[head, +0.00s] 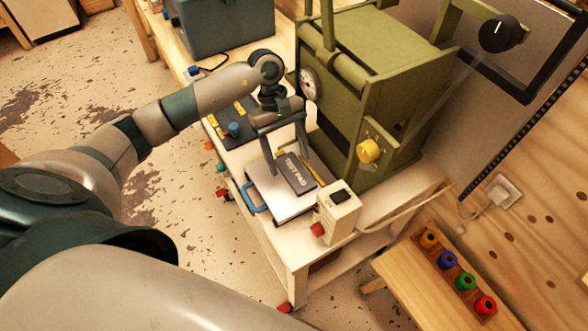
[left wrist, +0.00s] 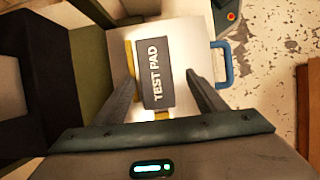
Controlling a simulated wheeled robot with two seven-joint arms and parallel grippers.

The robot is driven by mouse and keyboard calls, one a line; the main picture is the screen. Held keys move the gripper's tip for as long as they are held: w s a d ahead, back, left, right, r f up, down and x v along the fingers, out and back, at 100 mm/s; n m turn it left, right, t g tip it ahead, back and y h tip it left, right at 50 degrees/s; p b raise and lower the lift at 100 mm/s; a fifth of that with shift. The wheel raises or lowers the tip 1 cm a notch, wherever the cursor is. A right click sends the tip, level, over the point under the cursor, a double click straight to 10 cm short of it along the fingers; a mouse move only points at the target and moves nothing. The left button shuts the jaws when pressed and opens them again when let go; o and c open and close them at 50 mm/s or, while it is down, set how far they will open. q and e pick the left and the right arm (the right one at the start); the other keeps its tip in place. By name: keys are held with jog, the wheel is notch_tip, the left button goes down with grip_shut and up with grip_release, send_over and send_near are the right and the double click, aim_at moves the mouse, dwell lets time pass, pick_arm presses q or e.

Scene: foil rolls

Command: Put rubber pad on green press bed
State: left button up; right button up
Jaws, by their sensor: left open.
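The rubber pad is a dark grey block lettered "TEST PAD" (head: 299,176); it also shows in the left wrist view (left wrist: 155,82). It lies flat on a pale metal plate (head: 273,200) with a blue handle (head: 256,198), in front of the green press (head: 350,85). My left gripper (head: 289,160) is open over the pad. In the left wrist view its fingers (left wrist: 160,74) stand apart on either side of the pad, with visible gaps. I cannot make out the press bed clearly. My right gripper is not in view.
A cream switch box with a red knob (head: 338,213) stands right of the plate. Yellow strips (left wrist: 161,115) show beside the pad. A grey toolbox (head: 222,24) sits behind. A wooden bench (head: 425,290) with several coloured rings is at lower right.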

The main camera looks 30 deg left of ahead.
aim_at(279, 155)
pick_arm(q)
jog(key=w+a+b, duration=0.1)
jog(key=a, duration=0.1)
jog(key=w+a+b, duration=0.1)
jog(key=a, duration=0.1)
jog(key=w+a+b, duration=0.1)
jog(key=a, duration=0.1)
jog(key=shift+w+a+f+b, duration=0.15)
jog(key=shift+w+a+b, duration=0.05)
jog(key=shift+w+b, duration=0.2)
jog(key=shift+w+a+b, duration=0.3)
jog(key=shift+w+a, duration=0.1)
jog(key=shift+a, duration=0.3)
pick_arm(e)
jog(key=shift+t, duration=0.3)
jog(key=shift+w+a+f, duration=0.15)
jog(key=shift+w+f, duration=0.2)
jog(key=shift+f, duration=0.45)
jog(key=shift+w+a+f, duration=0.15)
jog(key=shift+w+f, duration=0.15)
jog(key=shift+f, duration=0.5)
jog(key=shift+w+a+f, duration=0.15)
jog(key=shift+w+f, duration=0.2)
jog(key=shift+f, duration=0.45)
pick_arm(q)
jog(key=shift+s+a, duration=0.1)
